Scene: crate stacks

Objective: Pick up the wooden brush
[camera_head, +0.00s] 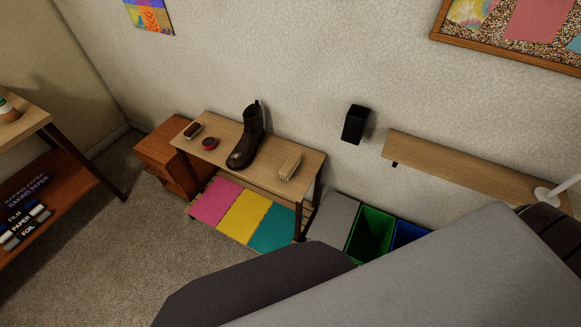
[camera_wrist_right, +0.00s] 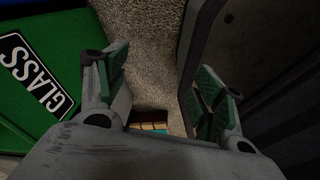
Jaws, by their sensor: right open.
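A pale wooden brush (camera_head: 290,167) with light bristles lies near the right end of the small wooden table (camera_head: 225,139). A second, darker brush (camera_head: 192,130) lies at the table's left end, beside a small red-and-dark tin (camera_head: 210,143). A dark brown boot (camera_head: 248,138) stands between the tin and the pale brush. My right gripper (camera_wrist_right: 160,88) is open, with nothing between its fingers but a view of the carpet. Neither brush can be made out in the right wrist view. My left gripper is not in view.
Pink, yellow and teal mats (camera_head: 243,216) lie on the table's lower shelf. A green bin (camera_head: 371,233) and a blue bin (camera_head: 409,234) stand right of the table. A wall shelf (camera_head: 470,180) juts out above them. Carpet (camera_head: 120,245) is clear at left. My arm covers the lower right.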

